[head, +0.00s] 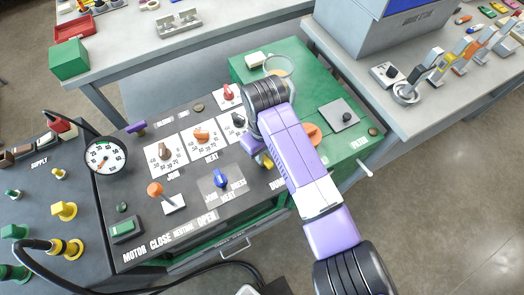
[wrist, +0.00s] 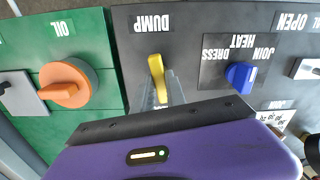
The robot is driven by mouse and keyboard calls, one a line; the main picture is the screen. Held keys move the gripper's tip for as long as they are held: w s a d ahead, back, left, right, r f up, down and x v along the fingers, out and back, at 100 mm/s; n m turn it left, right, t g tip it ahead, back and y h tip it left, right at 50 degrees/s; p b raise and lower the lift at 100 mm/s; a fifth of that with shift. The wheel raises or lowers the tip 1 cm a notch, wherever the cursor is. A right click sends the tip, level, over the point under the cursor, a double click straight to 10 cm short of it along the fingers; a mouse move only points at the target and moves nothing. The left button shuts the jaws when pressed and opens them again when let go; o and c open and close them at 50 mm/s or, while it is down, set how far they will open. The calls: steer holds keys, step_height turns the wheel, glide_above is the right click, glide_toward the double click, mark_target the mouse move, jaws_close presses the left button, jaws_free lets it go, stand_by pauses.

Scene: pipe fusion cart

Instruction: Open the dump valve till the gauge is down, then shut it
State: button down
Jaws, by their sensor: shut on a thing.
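The yellow dump valve handle (wrist: 156,66) stands under the DUMP label in the wrist view, pointing nearly straight up in that picture. My gripper (wrist: 163,88) is shut on it, with its grey fingers at the handle's lower part. In the head view only a bit of yellow (head: 267,161) shows beside my purple arm, which hides most of the valve. The round white pressure gauge (head: 106,155) stands at the left of the dark panel. Its needle is too small to read surely.
A blue JOIN/HEAT/DRESS selector (wrist: 240,75) is close to the right of the handle in the wrist view. An orange OIL knob (wrist: 68,83) is on the green plate to the left. An orange-topped lever (head: 155,190) stands on the panel. A black hose (head: 45,272) lies at lower left.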

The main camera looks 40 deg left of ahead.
steer(key=n+p, duration=0.1)
steer(key=n, duration=0.3)
steer(key=shift+s+a+n, duration=0.1)
steer(key=shift+a+n, duration=0.05)
steer(key=shift+n, duration=0.15)
steer(key=n, duration=0.3)
steer(key=shift+n, duration=0.4)
steer(key=n, duration=0.3)
steer(key=shift+a+n, duration=0.1)
steer(key=shift+n, duration=2.1)
steer(key=c, duration=1.4)
jaws_free()
steer(key=shift+o, duration=0.2)
steer(key=shift+r+b, duration=0.35)
steer(key=shift+r, duration=3.65)
